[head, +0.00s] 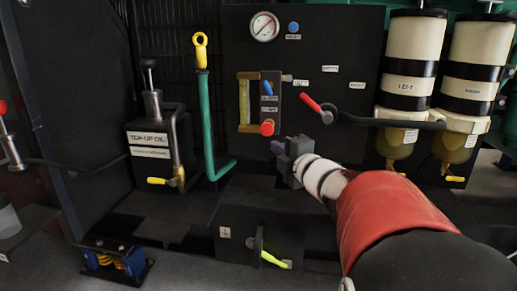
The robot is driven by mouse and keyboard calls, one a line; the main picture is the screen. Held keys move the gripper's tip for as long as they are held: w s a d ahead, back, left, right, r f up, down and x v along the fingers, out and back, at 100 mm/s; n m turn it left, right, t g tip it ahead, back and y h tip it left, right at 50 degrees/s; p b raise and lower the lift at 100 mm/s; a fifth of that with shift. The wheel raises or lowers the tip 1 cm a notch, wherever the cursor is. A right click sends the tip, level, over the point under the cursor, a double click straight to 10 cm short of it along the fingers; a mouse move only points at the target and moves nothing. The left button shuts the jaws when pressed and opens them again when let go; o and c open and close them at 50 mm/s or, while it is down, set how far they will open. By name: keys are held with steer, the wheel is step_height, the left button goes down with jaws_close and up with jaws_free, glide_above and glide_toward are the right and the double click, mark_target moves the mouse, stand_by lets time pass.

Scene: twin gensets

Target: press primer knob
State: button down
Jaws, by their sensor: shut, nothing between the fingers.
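My gripper (278,147) is shut and empty in the middle of the head view, with its fingertips pointing left toward the dark panel. A round red knob (267,128) sits low on the small gauge block, just above and left of my fingertips; a small gap seems to show between them, but depth is hard to judge. No readable label tells which knob is the primer.
A red-handled lever (311,103) sticks out above my gripper. A dial gauge (264,27) and blue button (293,27) are higher on the panel. Filter canisters (413,42) stand right. A green pipe (206,120) and top-up oil tank (148,137) are left; a yellow-green handle (274,260) is below.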

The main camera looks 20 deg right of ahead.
mark_target(269, 130)
steer(key=shift+w+d+p, duration=0.1)
steer(key=shift+w+d, duration=0.25)
steer(key=shift+w, duration=1.3)
steer(key=shift+w+d+p, duration=0.1)
steer(key=shift+w+d, duration=0.3)
steer(key=shift+w, duration=1.2)
steer(key=shift+w+d+p, duration=0.1)
steer(key=shift+w+d, duration=0.25)
steer(key=shift+w, duration=1.3)
steer(key=shift+w+d, duration=0.75)
steer(key=shift+w, duration=0.25)
